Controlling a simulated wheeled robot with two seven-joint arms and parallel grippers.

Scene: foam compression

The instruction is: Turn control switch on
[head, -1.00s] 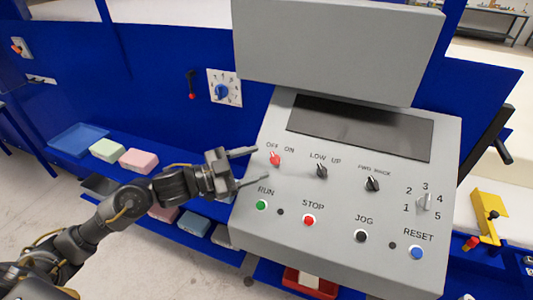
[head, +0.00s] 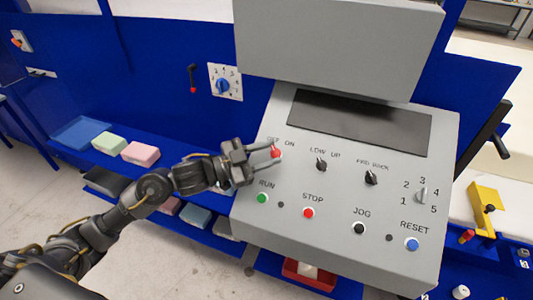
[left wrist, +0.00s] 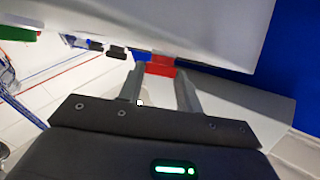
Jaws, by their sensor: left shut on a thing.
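The red OFF/ON control switch (head: 276,153) is at the upper left of the sloped grey control panel (head: 330,215). My left gripper (head: 273,153) reaches in from the left, with its fingers on either side of the switch knob, and is shut on it. In the left wrist view the red switch (left wrist: 160,68) shows between the tips of the two grey fingers (left wrist: 160,80). The gripper partly covers the OFF label. My right gripper is not in view.
The panel also carries a LOW/UP knob (head: 321,165), a FWD/BACK knob (head: 371,178), a numbered selector (head: 422,196), and RUN (head: 262,198), STOP (head: 308,213), JOG (head: 359,228) and RESET (head: 412,244) buttons. Foam blocks (head: 140,153) lie on the blue shelf at left.

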